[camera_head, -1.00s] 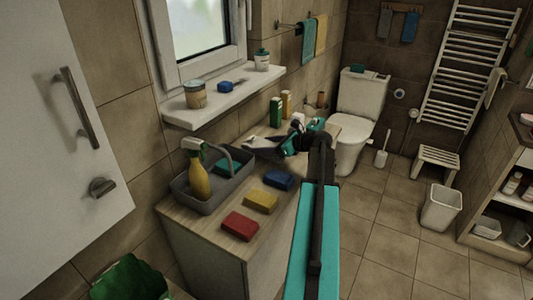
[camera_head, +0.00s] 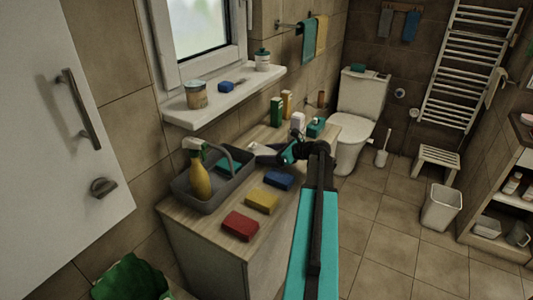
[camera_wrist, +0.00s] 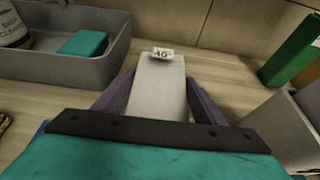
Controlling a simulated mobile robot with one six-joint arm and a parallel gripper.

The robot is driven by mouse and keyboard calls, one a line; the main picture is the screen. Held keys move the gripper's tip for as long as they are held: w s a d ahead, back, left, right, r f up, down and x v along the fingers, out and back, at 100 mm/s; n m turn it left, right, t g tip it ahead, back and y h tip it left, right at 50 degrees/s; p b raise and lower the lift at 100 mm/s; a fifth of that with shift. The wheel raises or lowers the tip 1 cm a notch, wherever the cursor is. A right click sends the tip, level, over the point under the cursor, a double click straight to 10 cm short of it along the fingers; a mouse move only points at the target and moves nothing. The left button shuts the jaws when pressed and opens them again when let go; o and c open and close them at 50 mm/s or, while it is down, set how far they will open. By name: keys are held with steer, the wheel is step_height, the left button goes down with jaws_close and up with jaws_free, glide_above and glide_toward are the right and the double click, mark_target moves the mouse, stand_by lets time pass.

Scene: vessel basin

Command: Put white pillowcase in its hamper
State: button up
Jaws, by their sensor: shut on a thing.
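My gripper (camera_wrist: 160,98) is shut on a white, block-like item with a small tag marked with dark characters, which looks like the folded white pillowcase (camera_wrist: 158,80). Its purple fingers lie along the two sides of it. In the head view my gripper (camera_head: 272,152) is low over the counter, just right of the grey caddy, and the pillowcase shows only as a small pale patch. Whether it touches the counter I cannot tell. No hamper is clearly recognisable; an open white bin (camera_head: 441,208) stands on the floor at right.
The grey caddy (camera_head: 192,208) holds a yellow spray bottle (camera_head: 199,180) and a teal sponge. Red (camera_head: 240,225), yellow (camera_head: 261,201) and blue (camera_head: 279,179) sponges lie on the counter. A green carton (camera_head: 276,112) and bottles stand behind. A green object (camera_head: 132,278) is at bottom left.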

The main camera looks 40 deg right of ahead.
steer(key=shift+f, duration=0.1)
steer(key=o, duration=1.3)
steer(key=b+v, duration=0.2)
steer(key=v, duration=1)
steer(key=shift+s, duration=0.15)
steer(key=shift+c, duration=1.2)
